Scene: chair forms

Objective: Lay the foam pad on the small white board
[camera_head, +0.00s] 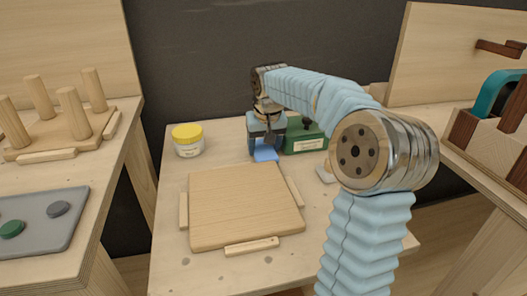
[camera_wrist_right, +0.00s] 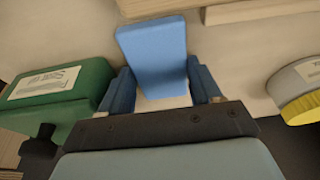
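The foam pad (camera_head: 265,153) is a blue slab at the back of the middle table in the head view. In the right wrist view the blue pad (camera_wrist_right: 152,52) sits between the two blue fingers of my right gripper (camera_wrist_right: 160,85). Both fingers lie against its sides. A whitish strip (camera_wrist_right: 166,103) shows below the pad's near edge; I cannot tell whether it is the small white board. In the head view my right gripper (camera_head: 266,138) points down, and it hides part of the pad. A small pale piece (camera_head: 325,173) is partly hidden behind my forearm. My left gripper is out of view.
A yellow-lidded jar (camera_head: 188,141) stands at the back left. A green box (camera_head: 305,138) is close beside my right gripper. Side tables hold a peg board (camera_head: 60,135) and a grey tray (camera_head: 40,220).

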